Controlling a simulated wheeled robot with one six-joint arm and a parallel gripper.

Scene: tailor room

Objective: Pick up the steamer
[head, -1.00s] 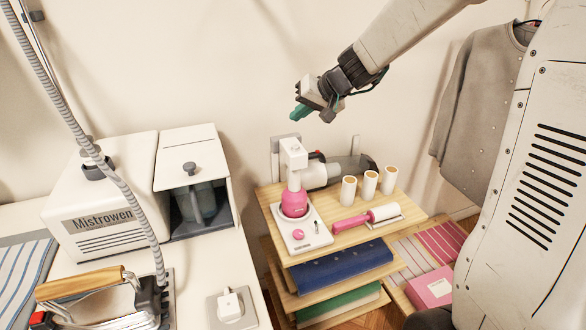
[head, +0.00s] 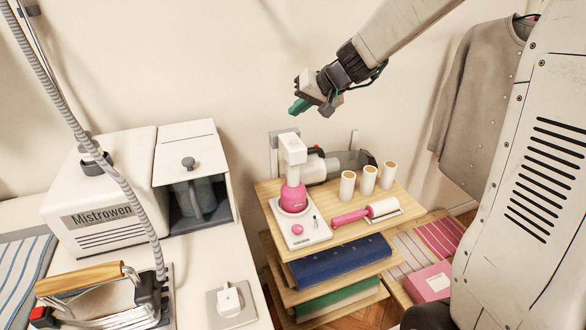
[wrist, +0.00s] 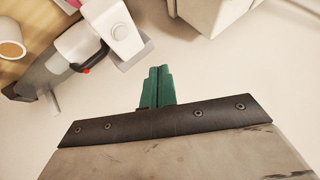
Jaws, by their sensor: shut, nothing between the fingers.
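The pink and white upright device (head: 294,196), which looks like the steamer, stands on a white base plate (head: 312,238) on the wooden shelf's top.
A grey and white appliance (head: 345,165) lies behind the device. Three white spools (head: 368,180) and a pink-handled roller (head: 367,213) share the shelf top (head: 395,218). A white machine (head: 100,190) stands left on a table. A grey shirt (head: 480,110) hangs right.

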